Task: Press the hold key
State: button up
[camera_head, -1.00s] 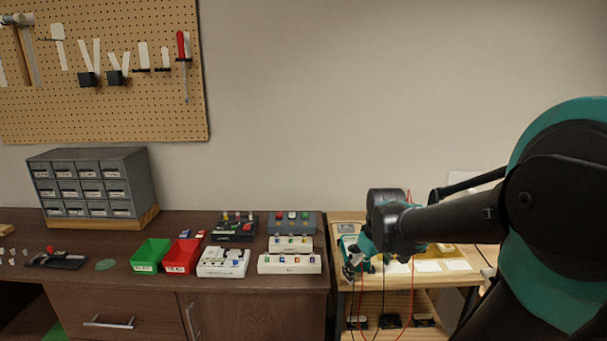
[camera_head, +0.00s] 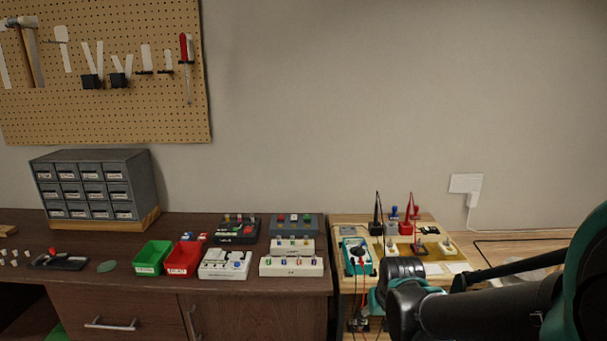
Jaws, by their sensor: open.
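A teal-framed multimeter (camera_head: 347,244) with a round black dial stands at the left of the small light wood bench (camera_head: 440,228) on the right. Its keys are too small to read, so I cannot pick out the hold key. My gripper (camera_head: 359,324) is open, low in front of the bench's front edge, below the multimeter and apart from it. My dark wrist covers part of the bench just right of the meter. The fingertips are small and partly lost among cables.
Black and red probes (camera_head: 410,212) stand upright behind the meter. Pedals and small parts sit beside it. A dark workbench (camera_head: 215,220) on the left holds a green bin (camera_head: 152,257), a red bin (camera_head: 183,258) and several switch boxes. Cables hang at the bench front.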

grip_shut()
dwell(1.4)
